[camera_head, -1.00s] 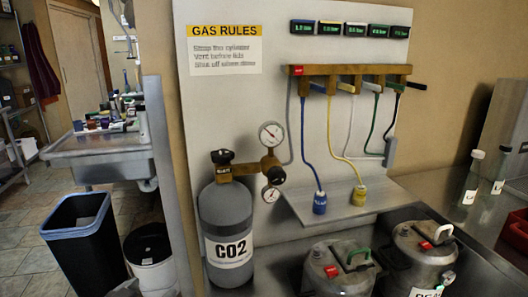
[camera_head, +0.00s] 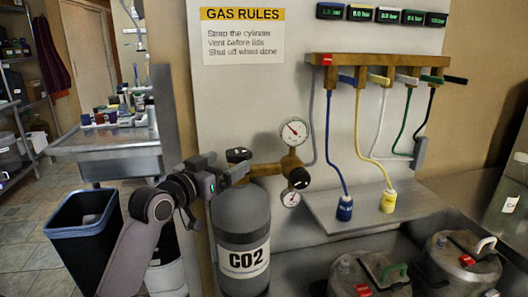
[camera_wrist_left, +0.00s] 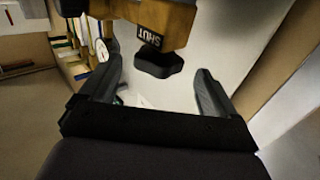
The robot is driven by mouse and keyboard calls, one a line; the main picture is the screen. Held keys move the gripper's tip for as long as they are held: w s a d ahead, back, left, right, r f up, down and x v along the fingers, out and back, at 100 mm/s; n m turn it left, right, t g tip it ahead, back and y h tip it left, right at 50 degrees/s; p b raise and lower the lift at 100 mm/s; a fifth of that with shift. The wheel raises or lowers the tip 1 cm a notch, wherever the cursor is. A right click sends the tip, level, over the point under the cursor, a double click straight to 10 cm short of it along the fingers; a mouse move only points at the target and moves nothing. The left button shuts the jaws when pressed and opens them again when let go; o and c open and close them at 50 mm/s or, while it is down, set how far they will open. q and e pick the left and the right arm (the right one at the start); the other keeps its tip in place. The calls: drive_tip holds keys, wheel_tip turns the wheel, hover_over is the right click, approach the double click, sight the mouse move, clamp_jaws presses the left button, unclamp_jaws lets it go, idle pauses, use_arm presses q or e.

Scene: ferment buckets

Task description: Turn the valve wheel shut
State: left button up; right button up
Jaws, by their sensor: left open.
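The valve wheel (camera_head: 238,155) is a small black knob at the top of the grey CO2 cylinder (camera_head: 243,218), beside the brass valve body (camera_head: 264,170). My left gripper (camera_head: 238,173) is at the valve, reaching in from the left. In the left wrist view, its fingers (camera_wrist_left: 158,88) are open, one either side of the black wheel (camera_wrist_left: 158,63) and apart from it. A label reading SHUT (camera_wrist_left: 148,37) is on the brass next to the wheel. My right gripper is not in view.
Two pressure gauges (camera_head: 294,131) and another black knob (camera_head: 299,178) are right of the valve. A brass manifold (camera_head: 385,67) with coloured levers and hoses hangs above a shelf (camera_head: 350,221). Metal buckets (camera_head: 455,263) stand at lower right. A bin (camera_head: 84,240) is at lower left.

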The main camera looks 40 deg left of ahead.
sight(243, 149)
use_arm(q)
drive_tip(key=shift+w+r, duration=0.25)
drive_tip(key=shift+w, duration=0.15)
drive_tip(key=shift+w+a+p, duration=0.15)
drive_tip(key=shift+w+p, duration=0.15)
drive_tip(key=shift+w, duration=1.35)
drive_tip(key=shift+w+a+p, duration=0.15)
drive_tip(key=shift+w+p, duration=0.15)
drive_tip(key=shift+w, duration=1.3)
drive_tip(key=c, duration=1.1)
drive_tip(key=shift+o, duration=0.2)
drive_tip(key=shift+f, duration=0.1)
